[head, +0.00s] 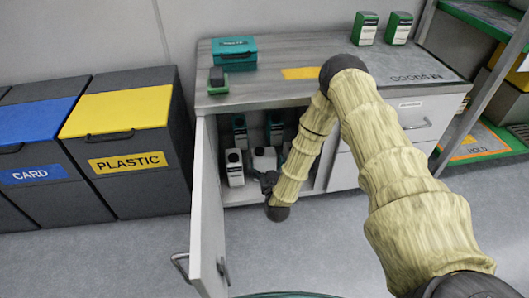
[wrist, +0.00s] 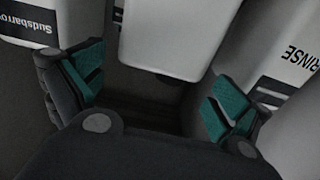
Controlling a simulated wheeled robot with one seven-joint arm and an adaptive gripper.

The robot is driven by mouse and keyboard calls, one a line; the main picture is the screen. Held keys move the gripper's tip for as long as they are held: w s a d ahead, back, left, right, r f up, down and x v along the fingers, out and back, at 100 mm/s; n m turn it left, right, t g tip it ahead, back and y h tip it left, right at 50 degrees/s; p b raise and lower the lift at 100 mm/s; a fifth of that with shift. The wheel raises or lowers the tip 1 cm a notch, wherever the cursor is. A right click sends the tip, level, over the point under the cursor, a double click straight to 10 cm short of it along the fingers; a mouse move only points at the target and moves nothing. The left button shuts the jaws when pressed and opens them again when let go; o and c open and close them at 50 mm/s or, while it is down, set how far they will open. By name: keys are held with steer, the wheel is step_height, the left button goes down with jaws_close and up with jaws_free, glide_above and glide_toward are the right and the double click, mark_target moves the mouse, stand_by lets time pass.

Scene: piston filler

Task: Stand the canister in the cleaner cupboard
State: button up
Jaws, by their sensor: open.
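The cleaner cupboard (head: 210,152) is the compartment under the counter, with its door open. A white canister (head: 264,158) with a dark top stands inside, just beyond my gripper (head: 264,180). In the wrist view the white canister (wrist: 165,35) is ahead of my gripper (wrist: 155,95), whose teal-padded fingers are spread wide apart. The fingers are not closed on anything, and a dark gap shows between them and the canister. My arm hides the cupboard's right part.
A white bottle (head: 234,168) stands left of the canister; the wrist view shows a "Sudsbarrow" container (wrist: 30,25) at left and a "RINSE" container (wrist: 290,60) at right. Darker containers (head: 240,130) stand behind. The open door (head: 207,215) juts forward on the left.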

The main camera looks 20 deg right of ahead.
steer(key=s+a+f+n+g+y+p, duration=0.15)
steer(key=s+a+f+g, duration=0.35)
steer(key=s, duration=0.7)
steer(key=s+a+f+n+g+y+p, duration=0.1)
steer(key=s+a+f+g+y, duration=0.3)
steer(key=s, duration=0.7)
steer(key=s+r+g+h, duration=0.1)
steer(key=s+g, duration=0.7)
steer(key=s, duration=1.4)
steer(key=shift+s+d+r+g, duration=0.3)
steer(key=shift+s+r, duration=0.05)
steer(key=shift+r, duration=0.25)
steer(key=shift+h, duration=0.25)
